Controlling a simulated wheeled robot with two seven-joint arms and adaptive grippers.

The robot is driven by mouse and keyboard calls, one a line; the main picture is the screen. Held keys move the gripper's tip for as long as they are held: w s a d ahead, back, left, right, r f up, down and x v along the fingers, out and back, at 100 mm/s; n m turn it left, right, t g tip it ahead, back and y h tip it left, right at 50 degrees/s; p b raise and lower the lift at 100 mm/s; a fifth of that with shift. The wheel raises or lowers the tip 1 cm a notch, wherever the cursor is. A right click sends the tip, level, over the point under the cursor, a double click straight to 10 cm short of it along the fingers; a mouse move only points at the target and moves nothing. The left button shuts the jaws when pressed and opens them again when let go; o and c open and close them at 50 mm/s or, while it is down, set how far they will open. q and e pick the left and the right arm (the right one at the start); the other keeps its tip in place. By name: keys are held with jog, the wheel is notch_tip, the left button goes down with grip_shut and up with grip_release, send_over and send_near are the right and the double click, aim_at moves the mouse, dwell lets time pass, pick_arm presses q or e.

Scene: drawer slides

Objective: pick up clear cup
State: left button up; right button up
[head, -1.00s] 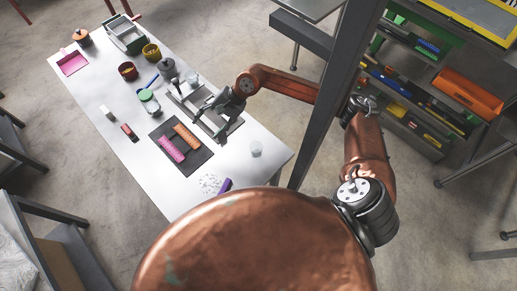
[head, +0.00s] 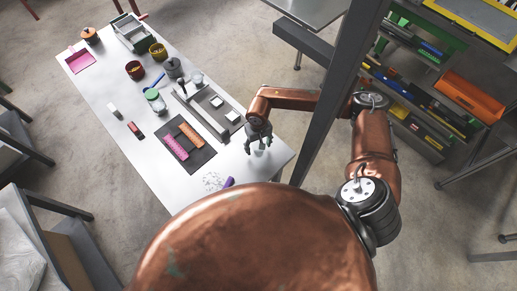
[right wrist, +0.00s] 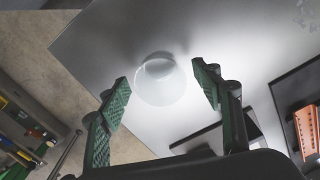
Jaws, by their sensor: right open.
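The clear cup (right wrist: 160,82) stands on the white table (right wrist: 100,45) near its right edge. In the right wrist view it shows between and a little beyond my right gripper's fingertips (right wrist: 162,88). My right gripper is open, with its green finger pads apart on either side of the cup. In the head view my right gripper (head: 260,144) points down over the cup (head: 259,152), which it partly hides. I cannot tell whether the pads touch the cup. My left gripper is not in view.
A dark mat (head: 204,156) with pink and orange pieces and a grey tray (head: 222,126) with white blocks lie left of the cup. A purple item (head: 228,183) and small white pieces (head: 212,181) are nearer me. A dark post (head: 335,85) stands right.

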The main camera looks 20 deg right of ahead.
jog(key=shift+f, duration=0.3)
jog(key=shift+c, duration=0.4)
jog(key=c, duration=1)
jog(key=shift+c, duration=0.2)
